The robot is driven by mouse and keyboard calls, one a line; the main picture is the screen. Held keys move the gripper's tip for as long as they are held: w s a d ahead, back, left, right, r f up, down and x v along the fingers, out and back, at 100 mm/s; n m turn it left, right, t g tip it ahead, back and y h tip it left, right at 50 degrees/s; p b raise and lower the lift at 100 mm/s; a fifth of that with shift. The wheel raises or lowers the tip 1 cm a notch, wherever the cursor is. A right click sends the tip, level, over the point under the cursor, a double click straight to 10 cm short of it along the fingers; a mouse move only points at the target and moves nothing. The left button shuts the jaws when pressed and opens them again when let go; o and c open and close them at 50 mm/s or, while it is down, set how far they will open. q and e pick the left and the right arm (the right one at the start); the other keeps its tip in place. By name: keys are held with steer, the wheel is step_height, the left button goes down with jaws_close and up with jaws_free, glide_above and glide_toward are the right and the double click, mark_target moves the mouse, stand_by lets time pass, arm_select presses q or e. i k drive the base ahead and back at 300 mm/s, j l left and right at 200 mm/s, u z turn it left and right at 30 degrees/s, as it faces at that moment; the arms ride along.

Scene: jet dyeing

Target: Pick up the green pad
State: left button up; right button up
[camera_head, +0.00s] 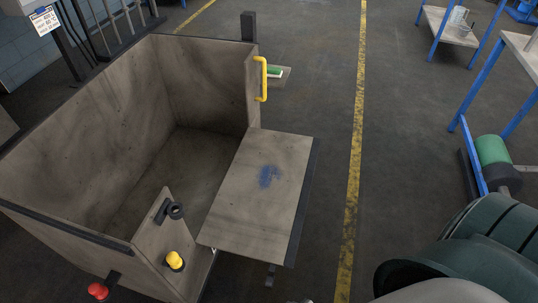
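The green pad (274,70) is small in the head view, up near the top centre. The handle and the bin's edge hide part of the pad's left side. Neither of my grippers can be made out in this view.
A large grey open bin (95,125) fills the left. Its flat panel (260,185) bears a blue stain. A yellow knob (175,260) and a red knob (98,291) are near the bottom. Dark green machinery (490,235) stands at right. Floor around the yellow line (355,150) is clear.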

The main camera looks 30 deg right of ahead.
mark_target(272, 72)
steer(key=k, duration=0.65)
steer(key=u, duration=1.45)
steer(key=k+l, duration=0.1)
steer(key=l, duration=2.75)
steer(key=k+l, duration=0.15)
steer(key=l, duration=1.25)
steer(key=k+l, duration=0.1)
steer(key=l, duration=1.3)
